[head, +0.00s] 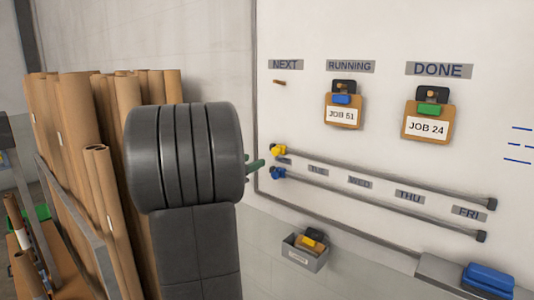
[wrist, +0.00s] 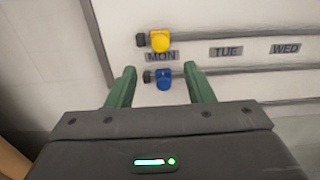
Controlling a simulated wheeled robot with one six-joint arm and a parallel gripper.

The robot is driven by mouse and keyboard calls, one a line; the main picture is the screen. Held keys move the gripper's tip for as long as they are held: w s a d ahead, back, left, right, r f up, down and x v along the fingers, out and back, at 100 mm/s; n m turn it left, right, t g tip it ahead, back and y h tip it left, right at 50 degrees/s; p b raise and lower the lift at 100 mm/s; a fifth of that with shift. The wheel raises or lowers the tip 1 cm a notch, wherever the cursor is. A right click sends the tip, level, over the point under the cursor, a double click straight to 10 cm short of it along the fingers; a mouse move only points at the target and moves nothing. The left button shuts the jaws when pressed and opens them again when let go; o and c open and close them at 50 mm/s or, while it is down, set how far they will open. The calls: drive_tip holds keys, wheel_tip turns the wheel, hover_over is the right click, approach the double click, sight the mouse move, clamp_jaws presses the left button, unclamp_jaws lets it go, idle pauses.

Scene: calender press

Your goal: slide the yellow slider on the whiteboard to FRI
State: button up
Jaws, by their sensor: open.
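The yellow slider (head: 278,150) sits at the left end of the upper rail on the whiteboard (head: 390,140). In the wrist view the yellow slider (wrist: 160,41) is just above the MON label (wrist: 161,57). A blue slider (head: 277,173) sits at the left end of the lower rail; it also shows in the wrist view (wrist: 164,76). The FRI label (head: 469,213) is near the rails' right end. My gripper (wrist: 160,78) has its two green fingers apart with nothing held. In the picture the fingers flank the blue slider, below the yellow one; whether they touch the board is unclear.
Labels TUE, WED and THU (head: 409,196) lie between the rails. Job cards hang above, under RUNNING (head: 350,66) and DONE (head: 438,70). A small grey box (head: 304,252) is below the rails. A ledge with a blue eraser-like block (head: 488,278) is at lower right. Cardboard rolls (head: 75,130) stand left.

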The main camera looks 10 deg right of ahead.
sight(274, 152)
drive_tip(key=p+x, duration=0.2)
drive_tip(key=x, duration=0.8)
clamp_jaws()
